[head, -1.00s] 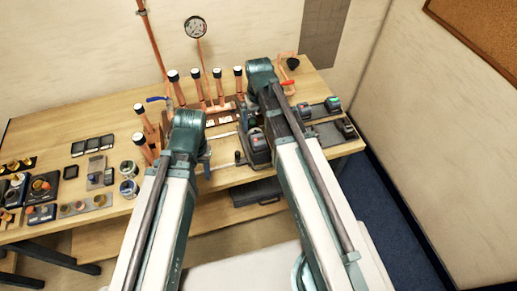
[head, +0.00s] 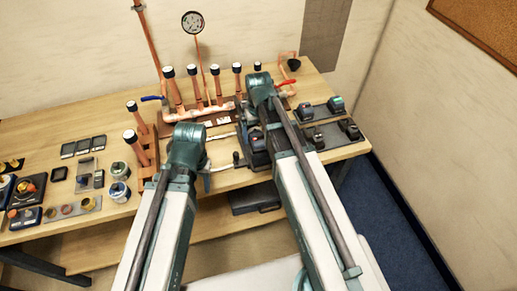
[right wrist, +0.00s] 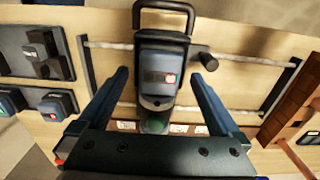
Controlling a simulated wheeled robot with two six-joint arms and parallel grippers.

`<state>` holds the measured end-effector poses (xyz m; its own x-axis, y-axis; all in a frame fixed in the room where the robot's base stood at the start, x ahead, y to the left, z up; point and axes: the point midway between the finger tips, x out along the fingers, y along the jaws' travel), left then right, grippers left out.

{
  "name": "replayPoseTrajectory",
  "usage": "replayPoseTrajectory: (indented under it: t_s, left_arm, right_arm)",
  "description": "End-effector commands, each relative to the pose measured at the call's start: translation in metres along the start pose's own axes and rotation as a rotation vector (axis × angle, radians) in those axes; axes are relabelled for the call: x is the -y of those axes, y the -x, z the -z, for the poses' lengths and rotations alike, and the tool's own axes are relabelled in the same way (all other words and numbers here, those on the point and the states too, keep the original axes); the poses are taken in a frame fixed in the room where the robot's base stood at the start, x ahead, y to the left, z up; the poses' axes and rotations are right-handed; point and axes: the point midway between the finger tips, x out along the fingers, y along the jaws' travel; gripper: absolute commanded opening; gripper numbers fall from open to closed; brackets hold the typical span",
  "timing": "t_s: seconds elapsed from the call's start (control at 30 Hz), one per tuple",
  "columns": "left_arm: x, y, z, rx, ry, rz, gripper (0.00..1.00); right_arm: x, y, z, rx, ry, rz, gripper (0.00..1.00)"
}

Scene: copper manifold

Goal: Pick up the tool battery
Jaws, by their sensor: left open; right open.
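A dark tool body with a grey block and a small red-lit panel, which looks like the tool battery (right wrist: 160,72), stands between my right fingers in the right wrist view. I cannot tell whether the fingers touch it. My right gripper (right wrist: 158,82) is open around it, with one finger on each side. In the head view this tool (head: 258,142) is partly hidden by my right arm, which also hides most of that gripper. My left gripper (head: 206,168) is open and empty near the table's front edge, left of the tool, mostly hidden by its arm.
A black loop handle (right wrist: 165,12) and a side knob (right wrist: 208,62) lie by the tool. Block-like units with lit panels (head: 335,104) sit at the right. The copper manifold (head: 205,112) stands behind. Cans (head: 119,171) and small trays are at the left.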

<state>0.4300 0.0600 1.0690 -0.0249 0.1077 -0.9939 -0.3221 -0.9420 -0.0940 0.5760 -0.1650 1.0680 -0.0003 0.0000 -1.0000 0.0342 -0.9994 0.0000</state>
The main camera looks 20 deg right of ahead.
Motion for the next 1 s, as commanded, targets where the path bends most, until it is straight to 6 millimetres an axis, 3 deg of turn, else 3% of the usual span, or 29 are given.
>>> replayPoseTrajectory:
  t_s: [0.27, 0.77, 1.0]
  left_arm:
    - [-0.0004, -0.0038, 0.0002, 0.0, -0.002, 0.0, 0.5]
    - [-0.0004, -0.0038, 0.0002, 0.0, -0.001, 0.0, 0.5]
    - [-0.0003, -0.0034, 0.0002, 0.0, -0.001, 0.0, 0.5]
  right_arm:
    - [0.0, -0.0038, 0.0, 0.0, 0.0, 0.0, 1.0]
    - [0.0, -0.0038, 0.0, 0.0, 0.0, 0.0, 0.12]
    - [0.0, -0.0035, 0.0, 0.0, 0.0, 0.0, 0.09]
